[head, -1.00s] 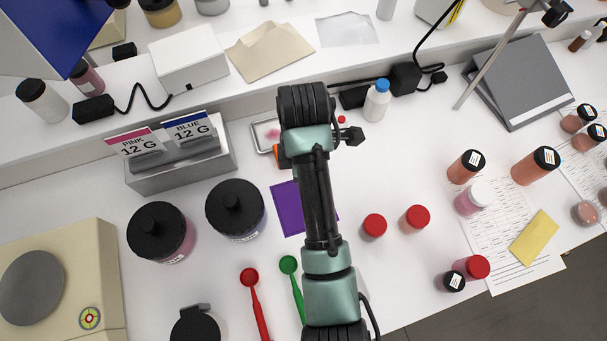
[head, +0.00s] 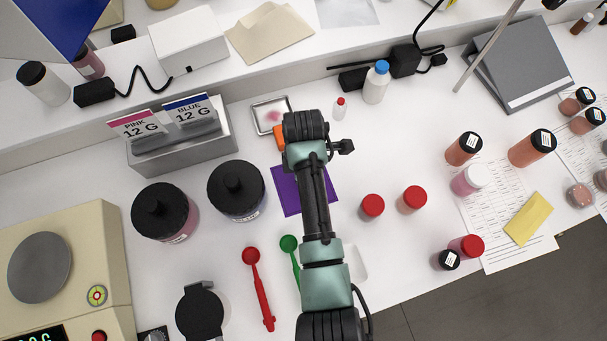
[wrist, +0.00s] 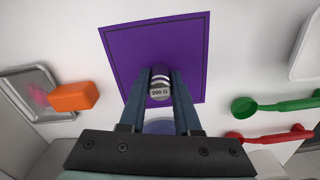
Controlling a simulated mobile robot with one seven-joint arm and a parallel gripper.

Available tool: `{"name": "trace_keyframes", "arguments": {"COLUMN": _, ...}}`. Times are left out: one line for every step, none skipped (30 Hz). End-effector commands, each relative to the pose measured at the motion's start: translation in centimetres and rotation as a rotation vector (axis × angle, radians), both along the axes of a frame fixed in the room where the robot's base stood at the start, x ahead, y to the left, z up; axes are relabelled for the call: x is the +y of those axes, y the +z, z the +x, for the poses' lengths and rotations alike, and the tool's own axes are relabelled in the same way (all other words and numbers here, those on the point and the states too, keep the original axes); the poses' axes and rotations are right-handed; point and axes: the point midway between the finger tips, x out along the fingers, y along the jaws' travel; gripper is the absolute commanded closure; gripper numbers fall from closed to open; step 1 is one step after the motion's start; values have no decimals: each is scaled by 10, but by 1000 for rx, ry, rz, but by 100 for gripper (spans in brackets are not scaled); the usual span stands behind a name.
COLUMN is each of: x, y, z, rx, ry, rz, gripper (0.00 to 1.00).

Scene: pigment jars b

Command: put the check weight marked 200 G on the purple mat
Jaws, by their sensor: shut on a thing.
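The check weight marked 200 G (wrist: 160,92) is a small metal cylinder with its label facing the wrist camera. My gripper (wrist: 161,76) is shut on it, one dark finger on each side. Both are in front of the purple mat (wrist: 185,45), towards its lower edge in the wrist view. I cannot tell whether the weight touches the mat. In the head view the purple mat (head: 284,185) is partly covered by my arm, and the weight and fingers are hidden.
An orange block (wrist: 74,96) and a metal tray (wrist: 13,81) lie to one side of the mat. Green (head: 289,244) and red (head: 261,290) scoops lie in front. Black-lidded jars (head: 236,188) stand left, red-capped jars (head: 372,206) right.

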Motion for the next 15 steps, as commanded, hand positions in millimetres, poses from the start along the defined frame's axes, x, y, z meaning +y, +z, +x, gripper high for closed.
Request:
{"name": "trace_keyframes", "arguments": {"x": 0, "y": -1, "z": 0, "rx": -1, "ry": 0, "rz": 0, "gripper": 100}}
{"name": "trace_keyframes", "arguments": {"x": 0, "y": -2, "z": 0, "rx": -1, "ry": 0, "rz": 0, "gripper": 100}}
{"name": "trace_keyframes", "arguments": {"x": 0, "y": -3, "z": 0, "rx": -1, "ry": 0, "rz": 0, "gripper": 67}}
{"name": "trace_keyframes", "arguments": {"x": 0, "y": -2, "z": 0, "rx": -1, "ry": 0, "rz": 0, "gripper": 62}}
{"name": "trace_keyframes", "arguments": {"x": 0, "y": -2, "z": 0, "rx": -1, "ry": 0, "rz": 0, "gripper": 56}}
{"name": "trace_keyframes", "arguments": {"x": 0, "y": -2, "z": 0, "rx": -1, "ry": 0, "rz": 0, "gripper": 49}}
{"name": "trace_keyframes", "arguments": {"x": 0, "y": -2, "z": 0, "rx": -1, "ry": 0, "rz": 0, "gripper": 44}}
{"name": "trace_keyframes", "arguments": {"x": 0, "y": -2, "z": 0, "rx": -1, "ry": 0, "rz": 0, "gripper": 39}}
{"name": "trace_keyframes", "arguments": {"x": 0, "y": -2, "z": 0, "rx": 0, "ry": 0, "rz": 0, "gripper": 39}}
{"name": "trace_keyframes", "arguments": {"x": 0, "y": -2, "z": 0, "rx": 0, "ry": 0, "rz": 0, "gripper": 39}}
{"name": "trace_keyframes", "arguments": {"x": 0, "y": -2, "z": 0, "rx": 0, "ry": 0, "rz": 0, "gripper": 39}}
{"name": "trace_keyframes", "arguments": {"x": 0, "y": -2, "z": 0, "rx": 0, "ry": 0, "rz": 0, "gripper": 39}}
{"name": "trace_keyframes", "arguments": {"x": 0, "y": -2, "z": 0, "rx": 0, "ry": 0, "rz": 0, "gripper": 39}}
{"name": "trace_keyframes", "arguments": {"x": 0, "y": -2, "z": 0, "rx": 0, "ry": 0, "rz": 0, "gripper": 39}}
{"name": "trace_keyframes", "arguments": {"x": 0, "y": -2, "z": 0, "rx": 0, "ry": 0, "rz": 0, "gripper": 39}}
